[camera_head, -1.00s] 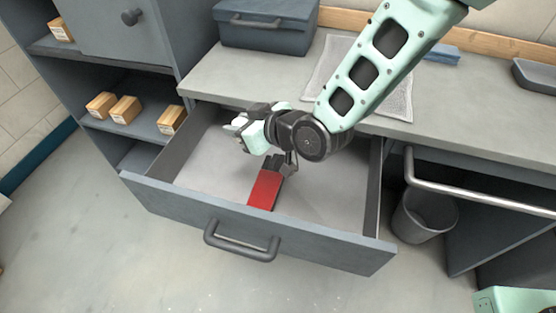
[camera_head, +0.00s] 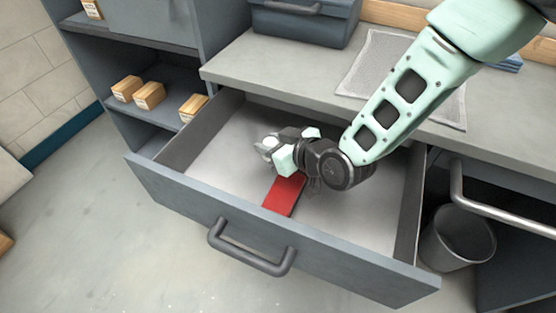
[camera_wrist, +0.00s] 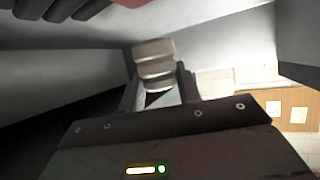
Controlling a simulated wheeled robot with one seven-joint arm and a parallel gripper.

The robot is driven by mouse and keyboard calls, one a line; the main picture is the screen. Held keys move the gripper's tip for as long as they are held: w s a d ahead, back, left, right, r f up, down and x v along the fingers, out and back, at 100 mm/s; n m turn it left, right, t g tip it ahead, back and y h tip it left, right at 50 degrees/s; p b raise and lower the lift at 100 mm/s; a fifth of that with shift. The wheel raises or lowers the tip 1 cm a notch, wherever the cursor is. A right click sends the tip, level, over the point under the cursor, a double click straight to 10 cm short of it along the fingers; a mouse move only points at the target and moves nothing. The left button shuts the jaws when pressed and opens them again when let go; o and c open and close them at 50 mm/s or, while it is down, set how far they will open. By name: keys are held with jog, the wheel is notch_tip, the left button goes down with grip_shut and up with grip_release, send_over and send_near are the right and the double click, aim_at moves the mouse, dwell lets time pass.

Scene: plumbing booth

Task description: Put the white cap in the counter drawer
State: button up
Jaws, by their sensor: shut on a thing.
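The white cap (camera_wrist: 155,65) is a small ridged, off-white piece held between my gripper's fingers in the wrist view. In the head view, only a pale bit of it (camera_head: 266,145) shows at the fingertips. My gripper (camera_head: 272,150) is shut on the cap, inside the outline of the open counter drawer (camera_head: 350,212), towards its middle. I cannot tell whether the cap touches the drawer floor. The drawer is pulled well out, with a dark bar handle on its grey front.
A red thing (camera_head: 284,196) lies in the drawer just below my gripper, its far end hidden. The counter (camera_head: 290,75) overhangs the drawer's back, with a grey mat (camera_head: 380,60) and dark box (camera_head: 305,22) on it. A bin (camera_head: 458,238) stands at right.

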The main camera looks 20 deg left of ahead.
jog(key=shift+f, duration=2.65)
jog(key=o, duration=0.9)
jog(key=shift+f, duration=0.1)
jog(key=shift+o, duration=0.2)
